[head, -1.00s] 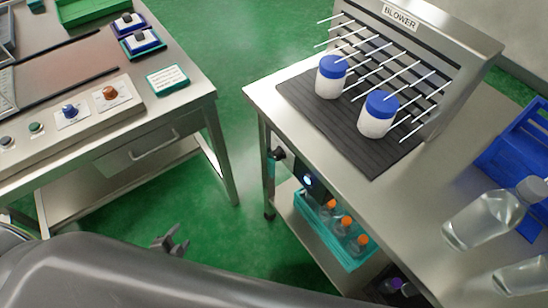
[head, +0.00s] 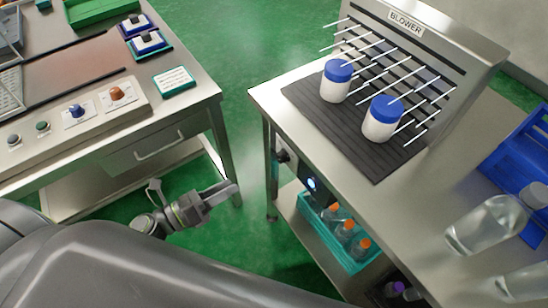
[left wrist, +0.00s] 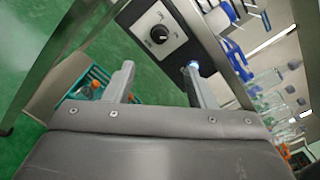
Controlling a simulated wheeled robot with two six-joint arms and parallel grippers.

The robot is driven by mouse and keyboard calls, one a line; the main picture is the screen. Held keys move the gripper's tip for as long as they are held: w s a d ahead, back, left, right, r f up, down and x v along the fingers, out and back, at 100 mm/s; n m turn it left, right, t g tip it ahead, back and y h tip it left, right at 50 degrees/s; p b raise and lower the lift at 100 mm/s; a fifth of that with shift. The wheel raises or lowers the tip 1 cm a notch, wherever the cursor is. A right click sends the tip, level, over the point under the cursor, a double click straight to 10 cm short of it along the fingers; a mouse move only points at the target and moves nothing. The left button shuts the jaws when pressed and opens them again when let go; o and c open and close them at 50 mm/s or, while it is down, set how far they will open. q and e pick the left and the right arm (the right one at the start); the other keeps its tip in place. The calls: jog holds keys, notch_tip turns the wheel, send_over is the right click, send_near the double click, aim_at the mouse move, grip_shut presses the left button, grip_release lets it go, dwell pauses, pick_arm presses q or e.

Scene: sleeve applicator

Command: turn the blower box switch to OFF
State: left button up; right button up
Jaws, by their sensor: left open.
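The blower box switch is a round black knob on a white dial plate, seen in the left wrist view (left wrist: 159,34). In the head view the knob (head: 282,156) sticks out from the front side of the blower table, left of a lit blue-white light (head: 312,184). I cannot read which mark the knob points at. My left gripper (head: 228,190) is left of and below the knob in the head view, apart from it. In the left wrist view its two fingers (left wrist: 158,82) are spread and empty, with the knob beyond them. My right gripper does not show.
The blower stand (head: 404,24) with thin white rods and two blue-capped white jars (head: 382,118) is on the table. A teal crate of orange-capped bottles (head: 345,232) stands on the lower shelf. Another steel bench (head: 205,92) is at left. Green floor lies between.

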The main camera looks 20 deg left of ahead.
aim_at(278, 158)
pick_arm(q)
jog(key=p+x, duration=0.2)
jog(key=x, duration=1.2)
jog(key=shift+w+d+p, duration=0.1)
jog(key=shift+w+p, duration=0.05)
jog(key=shift+p, duration=0.25)
jog(key=c, duration=1)
jog(key=shift+o, duration=0.2)
